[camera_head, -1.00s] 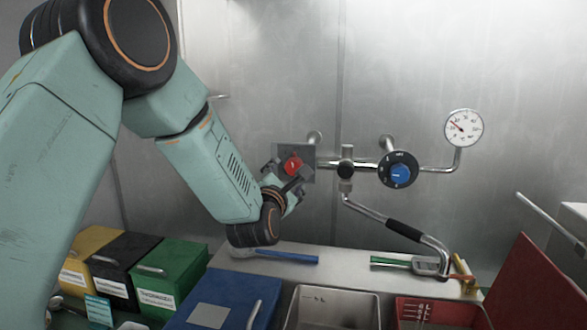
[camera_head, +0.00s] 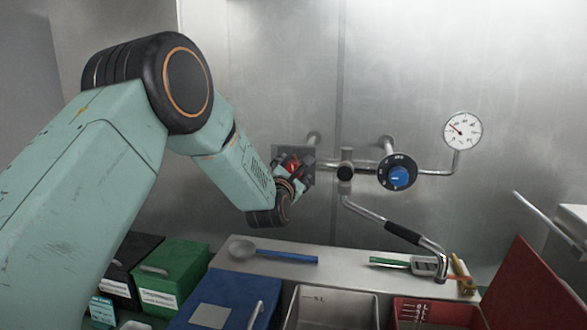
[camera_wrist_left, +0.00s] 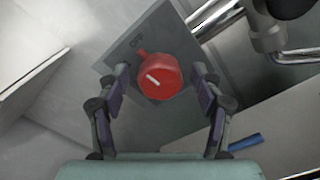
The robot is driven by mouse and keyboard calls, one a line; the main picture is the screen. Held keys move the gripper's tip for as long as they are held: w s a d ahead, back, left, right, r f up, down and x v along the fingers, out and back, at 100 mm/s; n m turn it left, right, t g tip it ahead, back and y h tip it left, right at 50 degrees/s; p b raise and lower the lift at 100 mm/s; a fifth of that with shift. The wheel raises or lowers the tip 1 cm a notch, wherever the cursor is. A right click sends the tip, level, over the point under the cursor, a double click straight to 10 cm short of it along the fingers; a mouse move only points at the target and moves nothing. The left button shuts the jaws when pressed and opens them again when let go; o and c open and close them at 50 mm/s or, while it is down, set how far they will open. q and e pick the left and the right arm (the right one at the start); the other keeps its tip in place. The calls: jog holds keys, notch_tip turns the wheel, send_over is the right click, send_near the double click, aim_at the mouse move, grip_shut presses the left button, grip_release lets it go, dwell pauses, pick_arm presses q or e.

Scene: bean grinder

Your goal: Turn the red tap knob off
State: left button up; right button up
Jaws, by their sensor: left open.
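The red tap knob (camera_wrist_left: 159,77) sits on a grey square plate marked OFF (camera_wrist_left: 145,45) in the left wrist view. A pale line marks its face. In the head view the red knob (camera_head: 291,166) is partly hidden by my left gripper (camera_head: 293,172). In the wrist view my left gripper (camera_wrist_left: 160,88) is open, with one finger on each side of the knob. Gaps show between fingers and knob in that view; I cannot tell whether they touch. My right gripper is not in view.
A blue knob (camera_head: 399,176) and a gauge (camera_head: 462,131) are on the pipe to the right. A spout with a black grip (camera_head: 403,232) hangs below. A blue-handled ladle (camera_head: 287,256) and green-handled utensil (camera_head: 389,262) lie on the ledge. Several lidded bins stand at lower left.

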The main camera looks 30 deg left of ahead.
pick_arm(q)
jog(key=shift+w, duration=0.1)
jog(key=c, duration=1.1)
jog(key=shift+m+b, duration=0.65)
jog(key=shift+m, duration=0.15)
jog(key=shift+c, duration=0.2)
jog(key=o, duration=1.1)
jog(key=shift+o, duration=0.2)
jog(key=v, duration=1.2)
